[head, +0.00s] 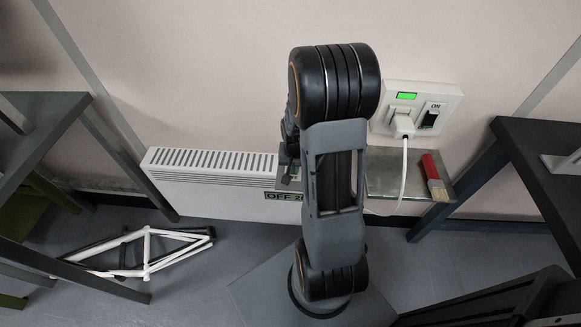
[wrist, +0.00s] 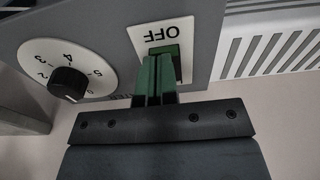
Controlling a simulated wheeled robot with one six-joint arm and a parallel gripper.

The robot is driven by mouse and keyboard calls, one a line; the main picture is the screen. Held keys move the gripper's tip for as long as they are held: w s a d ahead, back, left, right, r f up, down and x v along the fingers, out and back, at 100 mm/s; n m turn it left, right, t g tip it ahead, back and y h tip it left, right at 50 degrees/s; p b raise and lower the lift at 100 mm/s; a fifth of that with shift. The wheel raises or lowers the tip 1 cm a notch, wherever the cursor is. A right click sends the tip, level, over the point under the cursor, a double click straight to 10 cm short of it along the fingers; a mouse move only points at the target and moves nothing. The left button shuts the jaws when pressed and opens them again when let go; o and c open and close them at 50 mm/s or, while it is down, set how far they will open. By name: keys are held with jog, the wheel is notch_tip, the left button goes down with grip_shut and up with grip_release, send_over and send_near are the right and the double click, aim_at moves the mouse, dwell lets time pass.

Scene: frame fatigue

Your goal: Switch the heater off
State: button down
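The white heater (head: 210,175) stands low against the wall, left of my arm. In the head view my arm hides most of the gripper.
A wall socket plate (head: 440,93) has a lit green lamp, a plugged-in white cord and a switch marked ON. A red-handled brush (head: 433,168) lies on a metal shelf (head: 385,173). A white bike frame (head: 150,250) lies on the floor. Dark tables (head: 545,160) stand on both sides.

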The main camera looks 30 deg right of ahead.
jog(key=shift+s+f, duration=0.15)
jog(key=shift+f, duration=0.3)
jog(key=shift+w+d+r, duration=0.35)
jog(key=shift+w+d, duration=0.05)
jog(key=shift+w, duration=0.15)
jog(key=shift+w+d+f, duration=0.15)
jog(key=shift+p, duration=0.3)
jog(key=shift+r+p, duration=0.55)
jog(key=shift+r, duration=0.15)
notch_tip(320, 180, up, 9)
jog(key=p, duration=0.7)
jog(key=shift+s+a, duration=0.3)
jog(key=shift+r, duration=0.1)
